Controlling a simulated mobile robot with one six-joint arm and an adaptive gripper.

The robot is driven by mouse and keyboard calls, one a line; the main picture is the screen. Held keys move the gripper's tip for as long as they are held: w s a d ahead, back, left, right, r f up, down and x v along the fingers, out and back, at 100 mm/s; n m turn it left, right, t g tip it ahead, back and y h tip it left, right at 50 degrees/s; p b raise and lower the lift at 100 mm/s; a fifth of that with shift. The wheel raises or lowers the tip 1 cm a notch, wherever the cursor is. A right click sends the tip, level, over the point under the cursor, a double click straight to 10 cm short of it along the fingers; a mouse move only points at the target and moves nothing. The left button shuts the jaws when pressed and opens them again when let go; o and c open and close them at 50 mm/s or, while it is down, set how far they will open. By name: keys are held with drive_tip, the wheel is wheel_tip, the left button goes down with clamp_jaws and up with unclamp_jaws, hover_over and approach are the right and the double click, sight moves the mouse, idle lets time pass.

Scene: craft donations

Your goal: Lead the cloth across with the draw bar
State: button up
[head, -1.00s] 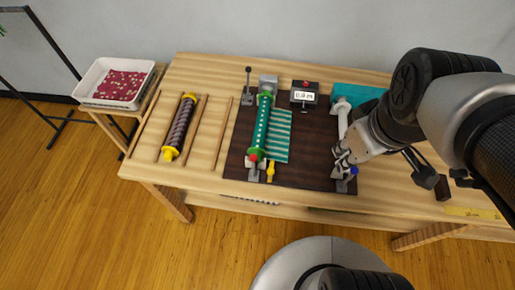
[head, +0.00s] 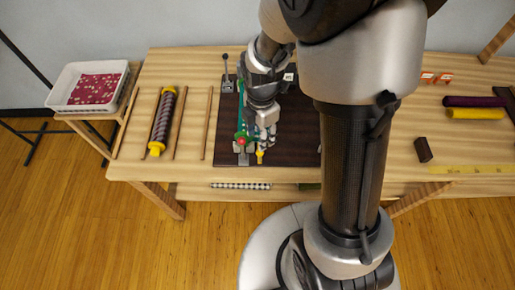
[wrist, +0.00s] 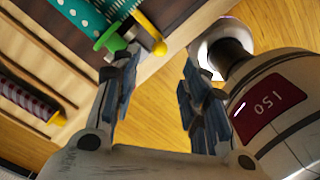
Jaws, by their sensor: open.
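A green roller (head: 241,112) with teal dotted cloth (wrist: 78,14) lies on the left of the dark board (head: 297,155). Its green end (wrist: 108,42) shows in the wrist view. A yellow handle (head: 260,157), probably the draw bar's end, sticks out at the board's front edge. It also shows in the wrist view (wrist: 152,38). My gripper (head: 267,146) is open and empty, just above the handle in the head view. In the wrist view my gripper (wrist: 160,68) has the handle beyond its tips, nearer the left finger. My arm hides the striped cloth and right-hand roller.
A brown roller with yellow ends (head: 161,122) and several thin sticks lie left of the board. A white tray (head: 65,101) with red patterned cloth stands at the far left. A dark block (head: 423,150) and a yellow roll (head: 475,113) lie on the right.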

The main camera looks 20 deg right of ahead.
sight(260, 155)
wheel_tip(260, 155, down, 13)
drive_tip(key=b, duration=0.3)
drive_tip(key=shift+b, duration=0.4)
drive_tip(key=shift+c, duration=0.3)
clamp_jaws()
